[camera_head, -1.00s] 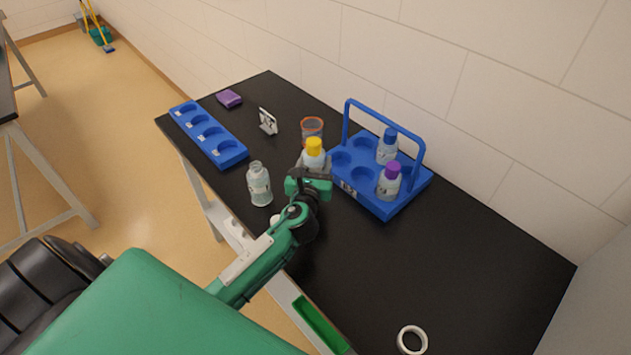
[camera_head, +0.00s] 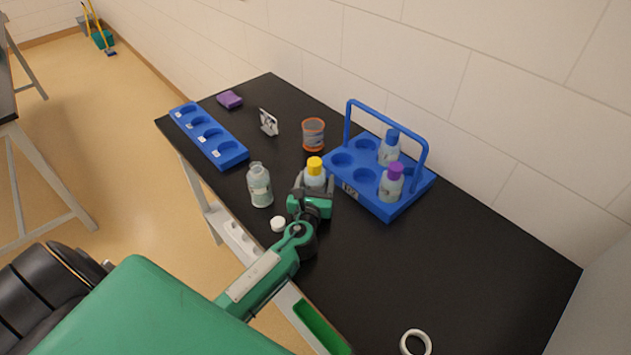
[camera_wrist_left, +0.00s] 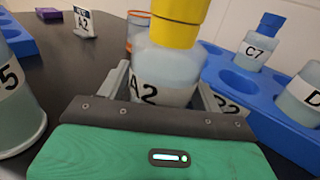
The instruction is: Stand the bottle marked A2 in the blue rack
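The bottle marked A2 (camera_wrist_left: 165,75) has a yellow cap; in the head view the bottle (camera_head: 314,178) is partly hidden by my gripper. My left gripper (camera_head: 314,190) has a finger on each side of it and is shut on it, bottle upright. I cannot tell whether its base touches the table. A blue rack with a tall handle (camera_head: 385,210) stands just right of it, holding a blue-capped bottle (camera_head: 389,150) and a purple-capped bottle (camera_head: 391,184); its left wells are empty. A low blue rack (camera_head: 233,157) with empty wells lies at the table's left. My right gripper is not in view.
An open bottle (camera_head: 260,187) stands left of my gripper, with a white cap (camera_head: 278,224) nearby. An orange-rimmed cup (camera_head: 313,136), a small sign reading A2 (camera_head: 268,122) and a purple block (camera_head: 229,99) stand behind. A white ring (camera_head: 415,343) lies on the clear front table.

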